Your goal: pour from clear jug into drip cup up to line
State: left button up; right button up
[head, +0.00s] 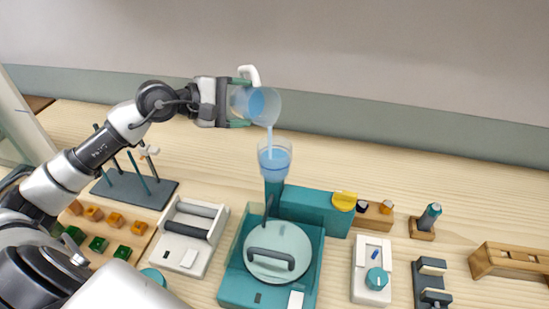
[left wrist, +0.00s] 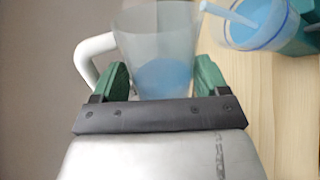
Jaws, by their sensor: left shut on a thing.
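The clear jug (head: 262,103) with a white handle is tilted over to the right, with blue liquid inside. My left gripper (head: 240,104) is shut on the jug's body. The jug and the green fingers of the gripper also show in the left wrist view (left wrist: 160,50). A stream of blue liquid runs from the jug's lip down into the clear drip cup (head: 274,155), which holds blue liquid. The cup stands upright on the teal machine (head: 310,206). My right gripper is not in view.
A white box with rollers (head: 190,235) stands left of the teal machine. Behind it is a dark rack with upright rods (head: 135,190). A white box with a teal knob (head: 372,270) and a wooden block (head: 508,260) are at the right. The back of the table is clear.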

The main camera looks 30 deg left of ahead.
pick_arm(q)
jog(key=shift+r+b, duration=0.15)
jog(key=shift+b, duration=0.3)
jog(key=shift+w+f+n+h+b, duration=0.2)
jog(key=shift+w+n+h+b, duration=0.25)
jog(key=shift+n, duration=0.45)
jog(key=shift+w+f+n+h+b, duration=0.2)
jog(key=shift+n+h+b, duration=0.35)
jog(key=shift+n, duration=0.45)
jog(key=n, duration=0.1)
jog(key=n+h+b, duration=0.1)
jog(key=shift+s+d+f+n+b, duration=0.1)
jog(key=shift+s+f+n+b, duration=0.1)
jog(key=shift+s+n+b, duration=0.1)
jog(key=shift+s+d+n+h, duration=0.15)
jog(key=shift+n+h, duration=0.1)
jog(key=shift+n, duration=0.35)
jog(key=shift+d+n+h, duration=0.15)
jog(key=shift+n+h, duration=0.1)
jog(key=shift+n, duration=0.35)
jog(key=s+d+r+b, duration=0.2)
jog(key=s+r+b, duration=0.1)
jog(key=s+b, duration=0.4)
jog(key=shift+s+d, duration=0.3)
jog(key=shift+s, duration=1.05)
